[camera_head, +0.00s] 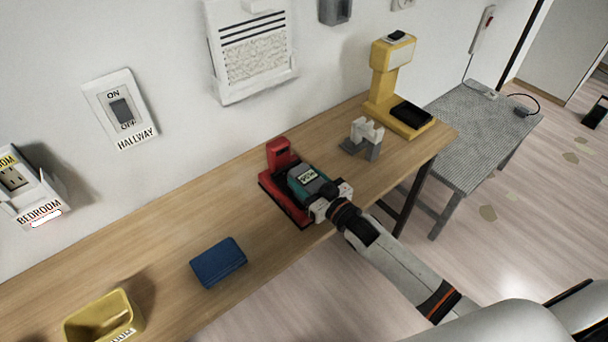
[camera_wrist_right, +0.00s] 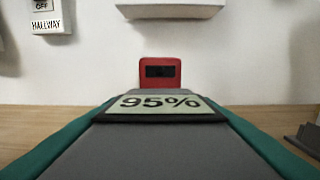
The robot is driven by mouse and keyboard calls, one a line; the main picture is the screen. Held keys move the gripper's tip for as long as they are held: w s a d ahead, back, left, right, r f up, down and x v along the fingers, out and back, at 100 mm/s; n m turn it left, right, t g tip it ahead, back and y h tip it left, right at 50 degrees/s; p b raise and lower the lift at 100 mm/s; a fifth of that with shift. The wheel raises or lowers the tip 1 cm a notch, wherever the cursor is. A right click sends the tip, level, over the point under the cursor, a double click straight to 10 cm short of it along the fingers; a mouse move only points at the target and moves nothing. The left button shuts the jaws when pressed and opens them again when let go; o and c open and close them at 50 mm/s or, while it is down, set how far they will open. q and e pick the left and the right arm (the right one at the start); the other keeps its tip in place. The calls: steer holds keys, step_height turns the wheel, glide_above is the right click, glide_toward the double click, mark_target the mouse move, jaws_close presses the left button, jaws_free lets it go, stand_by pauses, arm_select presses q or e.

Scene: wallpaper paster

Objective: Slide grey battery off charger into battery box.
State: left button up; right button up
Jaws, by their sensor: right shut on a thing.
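The grey battery (camera_head: 308,180) has teal sides and a label; it sits on the red charger (camera_head: 268,185) on the wooden table. In the right wrist view the battery (camera_wrist_right: 160,150) fills the foreground, its label reads 95%, and the red charger's upright (camera_wrist_right: 160,72) stands behind it. My right gripper (camera_head: 328,204) is shut on the battery's near end; its fingers are out of the wrist view. A yellow open box (camera_head: 103,318) with a partly cut-off label stands at the bottom left; I cannot tell for sure that it is the battery box. My left gripper is not in view.
A dark blue flat block (camera_head: 218,262) lies between the yellow box and the charger. A grey bracket-like object (camera_head: 364,140) and a yellow stand (camera_head: 393,90) are to the right. A grey side table (camera_head: 480,135) adjoins the far right end. Bare wood lies left of the charger.

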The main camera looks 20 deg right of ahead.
steer(key=shift+p+v, duration=1.4)
steer(key=shift+v, duration=1.8)
steer(key=shift+s+r, duration=0.1)
steer(key=shift+s+d+p, duration=0.25)
steer(key=shift+s+p, duration=0.15)
steer(key=shift+s, duration=0.1)
steer(key=shift+p+v, duration=0.5)
steer(key=shift+v, duration=0.8)
